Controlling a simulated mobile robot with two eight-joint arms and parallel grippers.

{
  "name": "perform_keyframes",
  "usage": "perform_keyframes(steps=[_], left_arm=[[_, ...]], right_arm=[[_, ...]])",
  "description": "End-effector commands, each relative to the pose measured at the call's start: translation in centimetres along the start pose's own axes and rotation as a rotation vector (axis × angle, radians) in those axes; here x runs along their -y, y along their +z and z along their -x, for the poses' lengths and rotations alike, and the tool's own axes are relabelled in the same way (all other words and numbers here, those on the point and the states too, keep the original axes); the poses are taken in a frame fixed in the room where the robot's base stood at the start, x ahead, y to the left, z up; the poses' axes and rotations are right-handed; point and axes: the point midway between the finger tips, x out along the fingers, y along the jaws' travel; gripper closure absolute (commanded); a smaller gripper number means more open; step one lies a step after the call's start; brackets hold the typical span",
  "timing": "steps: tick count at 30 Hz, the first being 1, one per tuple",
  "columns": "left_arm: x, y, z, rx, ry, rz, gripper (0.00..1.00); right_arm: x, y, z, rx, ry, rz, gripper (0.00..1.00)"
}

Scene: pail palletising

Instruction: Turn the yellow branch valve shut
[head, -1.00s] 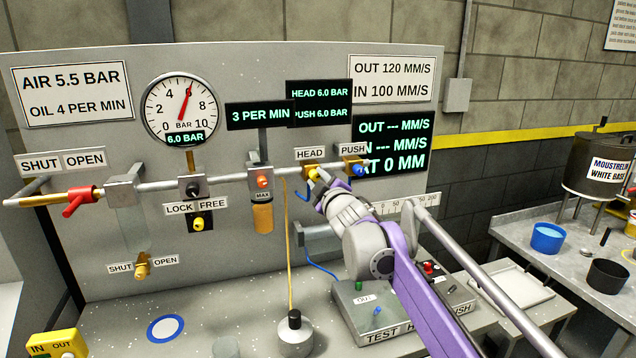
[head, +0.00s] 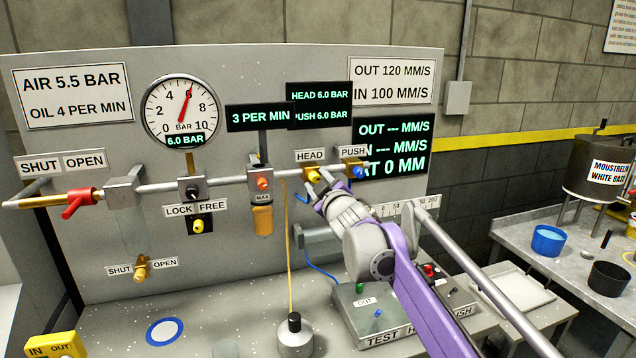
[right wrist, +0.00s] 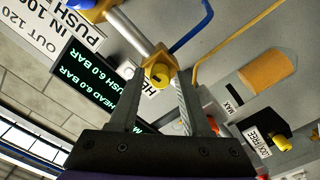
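The yellow branch valve (head: 313,176) is a yellow knob on a brass block under the HEAD label, at the right end of the pipe. My right gripper (head: 317,195) is just below and in front of it. In the right wrist view, the yellow knob (right wrist: 158,75) shows between the tips of the two open fingers of my right gripper (right wrist: 158,90), with gaps visible beside it. I cannot tell how far the tips are from it. My left gripper is not in view.
The blue branch valve (head: 358,171) under PUSH is close on the right, with a blue hose. The orange lubricator bowl (head: 262,220) hangs to the left. A red-handled valve (head: 78,202) is far left. A test box (head: 385,315) stands on the bench below.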

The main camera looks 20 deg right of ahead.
Motion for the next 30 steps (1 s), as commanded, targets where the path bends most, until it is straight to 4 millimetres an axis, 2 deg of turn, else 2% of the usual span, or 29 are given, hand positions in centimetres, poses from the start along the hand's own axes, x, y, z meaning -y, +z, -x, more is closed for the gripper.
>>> perform_keyframes(steps=[2, 10, 14, 17, 24, 30], left_arm=[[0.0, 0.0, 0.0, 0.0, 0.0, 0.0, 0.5], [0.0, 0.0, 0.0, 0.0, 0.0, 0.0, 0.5], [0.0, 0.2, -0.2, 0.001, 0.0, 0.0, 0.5], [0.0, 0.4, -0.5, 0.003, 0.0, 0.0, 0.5], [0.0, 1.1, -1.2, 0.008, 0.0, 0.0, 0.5], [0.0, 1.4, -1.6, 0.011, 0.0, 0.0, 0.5]], right_arm=[[0.0, 0.0, 0.0, 0.0, 0.0, 0.001, 0.38], [0.0, 0.0, 0.1, 0.0, 0.0, 0.001, 0.38], [0.0, 0.0, 0.8, 0.001, 0.0, 0.001, 0.38], [0.1, 0.1, 2.2, 0.001, 0.0, 0.001, 0.38], [0.1, 0.2, 6.8, 0.002, 0.0, 0.002, 0.38], [0.0, 0.1, 9.7, 0.002, 0.0, 0.001, 0.38]])
